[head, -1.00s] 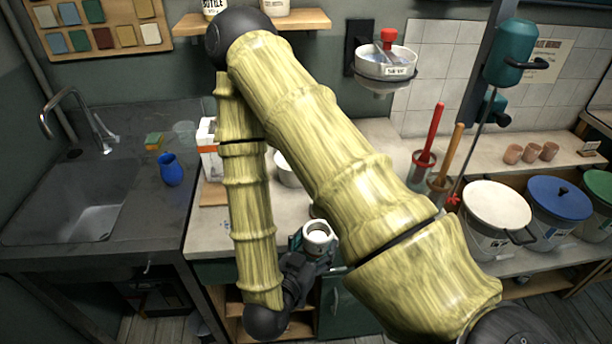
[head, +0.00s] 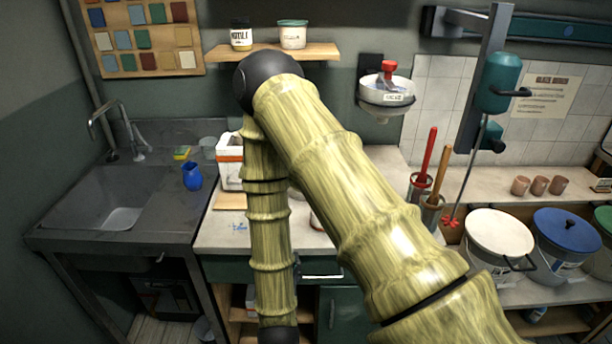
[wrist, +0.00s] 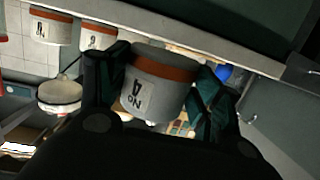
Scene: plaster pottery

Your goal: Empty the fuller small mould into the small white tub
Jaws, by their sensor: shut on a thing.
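My gripper (wrist: 160,100) is shut on a pale grey mould (wrist: 157,92) with a brown band and a "No 4" label, which reads upside down in the wrist view. I cannot see into this mould, so its fill is hidden. Two similar banded moulds, one (wrist: 50,27) at the upper left and one (wrist: 98,36) beside it, stand apart from my gripper. A white rounded vessel (wrist: 60,95) shows left of my gripper; I cannot tell whether it is the small white tub. In the head view my arm hides the gripper and part of the counter.
The counter (head: 222,232) lies behind my arm, with a white box (head: 230,165) at its left. A sink (head: 110,200) and blue cup (head: 192,177) are farther left.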

